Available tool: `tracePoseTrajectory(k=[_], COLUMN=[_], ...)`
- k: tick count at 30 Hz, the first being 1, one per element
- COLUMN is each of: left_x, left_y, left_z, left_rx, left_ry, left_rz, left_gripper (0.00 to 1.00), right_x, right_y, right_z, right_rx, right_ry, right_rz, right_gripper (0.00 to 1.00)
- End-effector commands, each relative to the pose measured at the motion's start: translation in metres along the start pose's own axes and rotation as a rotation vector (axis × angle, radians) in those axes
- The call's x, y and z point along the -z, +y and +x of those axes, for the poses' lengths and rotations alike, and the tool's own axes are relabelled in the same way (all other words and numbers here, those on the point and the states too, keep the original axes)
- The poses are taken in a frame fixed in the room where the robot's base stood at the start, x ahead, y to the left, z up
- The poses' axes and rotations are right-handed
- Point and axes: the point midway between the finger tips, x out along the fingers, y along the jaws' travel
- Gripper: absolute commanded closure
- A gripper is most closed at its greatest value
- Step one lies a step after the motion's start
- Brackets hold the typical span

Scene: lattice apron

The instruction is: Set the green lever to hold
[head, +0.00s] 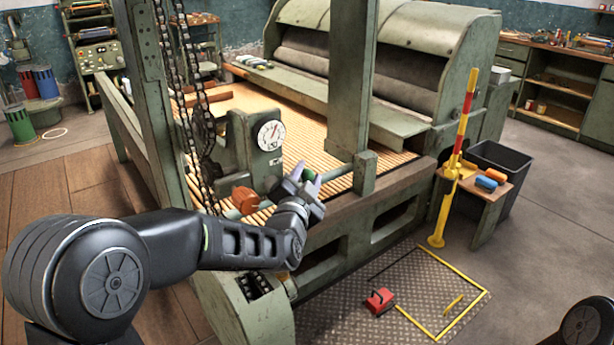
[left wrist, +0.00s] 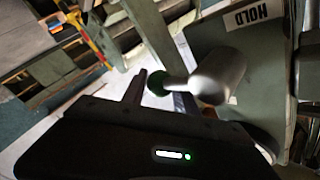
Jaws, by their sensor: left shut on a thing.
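The green lever (head: 308,175) shows as a small green knob at the front edge of the green machine, below and right of the dial. My left gripper (head: 305,183) is shut on the lever at this knob. In the left wrist view the green knob (left wrist: 158,83) lies between the two fingers, with a pale rod joining it to a thick grey cylinder (left wrist: 220,74). A white label reading HOLD (left wrist: 246,15) is on the green housing beyond the cylinder. Other labels are not in view. My right gripper is not in view.
A rust-orange knob (head: 244,200) sits left of my gripper, below the round dial (head: 271,135). Chains (head: 190,110) hang beside a green post. A red pedal (head: 379,301) lies on the floor plate. A yellow-and-red post (head: 462,130) stands right, near a small bench (head: 478,190).

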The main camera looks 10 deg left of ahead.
Motion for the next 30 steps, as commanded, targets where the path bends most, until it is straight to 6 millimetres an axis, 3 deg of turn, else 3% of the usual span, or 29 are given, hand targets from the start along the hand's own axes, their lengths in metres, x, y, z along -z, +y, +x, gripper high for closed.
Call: tracePoseTrajectory(k=[4, 30], left_x=[-0.0011, -0.0037], left_y=[0.0014, 0.0035], left_z=[-0.0003, -0.0008], left_rx=[-0.003, -0.007], left_ry=[-0.002, -0.008], left_rz=[-0.001, -0.002], left_gripper=[1.0, 1.0], right_x=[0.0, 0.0], right_y=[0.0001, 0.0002], right_z=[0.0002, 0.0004], right_rx=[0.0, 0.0], right_ry=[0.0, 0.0], right_rz=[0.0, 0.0], right_gripper=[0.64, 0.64])
